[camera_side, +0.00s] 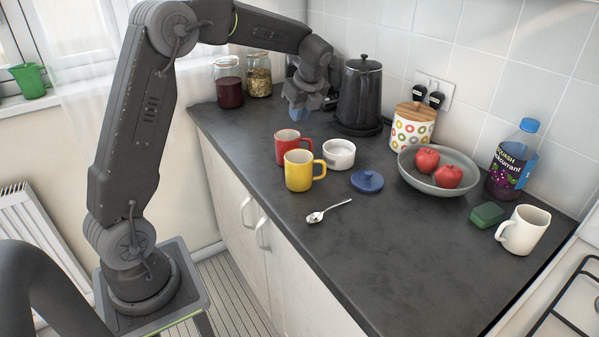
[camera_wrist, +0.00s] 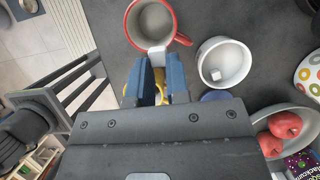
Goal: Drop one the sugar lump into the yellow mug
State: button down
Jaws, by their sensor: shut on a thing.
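My gripper (camera_side: 300,112) is in the air above the counter, up and behind the mugs in the side view. In the wrist view its blue fingers (camera_wrist: 158,62) are shut on a small white sugar lump (camera_wrist: 157,54). The yellow mug (camera_side: 298,174) stands upright near the counter's front edge; in the wrist view the fingers hide most of it. The red mug (camera_side: 284,146) stands just behind it and shows at the top of the wrist view (camera_wrist: 133,22). A white bowl (camera_side: 339,158) beside the mugs holds another sugar lump (camera_wrist: 217,75).
A blue lid (camera_side: 367,182) and a spoon (camera_side: 328,212) lie in front of the bowl. A black kettle (camera_side: 360,98) stands behind. A grey bowl of apples (camera_side: 438,187), a patterned canister (camera_side: 412,130), a bottle (camera_side: 510,165) and a cream mug (camera_side: 523,231) are to the right.

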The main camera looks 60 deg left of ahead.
send_near(307, 152)
jog(key=s, duration=0.3)
jog(key=shift+s+d+f, duration=0.1)
jog(key=shift+d+f, duration=0.15)
jog(key=shift+d, duration=0.2)
jog(key=shift+f, duration=2.7)
jog(key=c, duration=1)
grip_release()
jog(key=shift+c, duration=0.2)
jog(key=v, duration=1.3)
jog(key=shift+r, duration=0.4)
jog(key=shift+d, duration=0.15)
